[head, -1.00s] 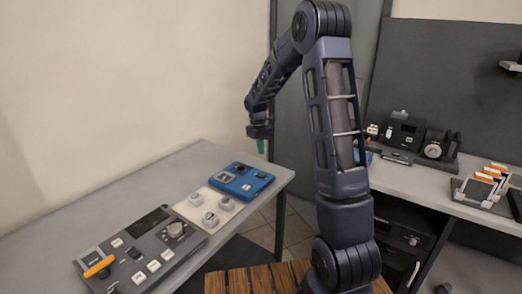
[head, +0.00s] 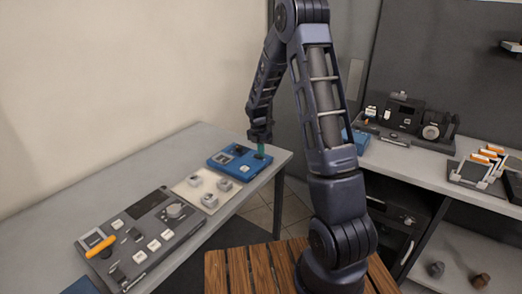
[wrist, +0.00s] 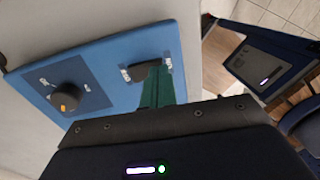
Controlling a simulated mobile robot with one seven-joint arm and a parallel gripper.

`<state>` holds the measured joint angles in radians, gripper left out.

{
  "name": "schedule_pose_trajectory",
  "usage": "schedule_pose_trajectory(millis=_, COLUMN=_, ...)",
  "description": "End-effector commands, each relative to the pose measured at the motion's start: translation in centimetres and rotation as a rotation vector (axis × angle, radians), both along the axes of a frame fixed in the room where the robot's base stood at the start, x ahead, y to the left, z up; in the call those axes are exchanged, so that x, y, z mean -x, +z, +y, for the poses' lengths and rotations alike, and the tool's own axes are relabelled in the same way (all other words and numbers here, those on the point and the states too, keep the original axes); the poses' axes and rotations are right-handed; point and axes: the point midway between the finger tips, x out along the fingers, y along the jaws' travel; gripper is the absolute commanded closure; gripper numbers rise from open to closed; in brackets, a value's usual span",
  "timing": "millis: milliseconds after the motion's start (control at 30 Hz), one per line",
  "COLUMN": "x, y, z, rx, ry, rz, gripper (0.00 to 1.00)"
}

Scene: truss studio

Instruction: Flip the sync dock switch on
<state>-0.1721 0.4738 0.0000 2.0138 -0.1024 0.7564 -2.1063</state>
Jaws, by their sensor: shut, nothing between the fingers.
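A blue box (head: 240,157) lies flat near the right end of the grey table; no readable name shows on it. In the wrist view, the blue box (wrist: 105,75) has a dark knob (wrist: 68,97) with an orange mark at left. A dark switch (wrist: 146,71) with small white labels on both sides is at its right. My gripper (head: 261,151) points down over the right part of the box. Its green fingers (wrist: 157,82) are together and empty, with their tips at the switch and partly covering it. I cannot tell whether they touch it.
A white panel (head: 188,184) with several knobs and a dark grey console (head: 120,249) with an orange handle (head: 100,246) lie left of the box. A second bench (head: 408,158) with dark devices stands at right. A slatted wooden surface (head: 236,268) is in front.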

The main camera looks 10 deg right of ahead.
Motion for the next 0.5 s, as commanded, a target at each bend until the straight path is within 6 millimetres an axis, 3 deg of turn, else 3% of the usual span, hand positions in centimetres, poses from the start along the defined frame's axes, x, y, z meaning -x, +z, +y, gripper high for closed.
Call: schedule_pose_trajectory(millis=500, x=0.09, y=-0.32, z=-0.13, rx=0.000, ry=-0.001, rz=0.000, gripper=1.00)
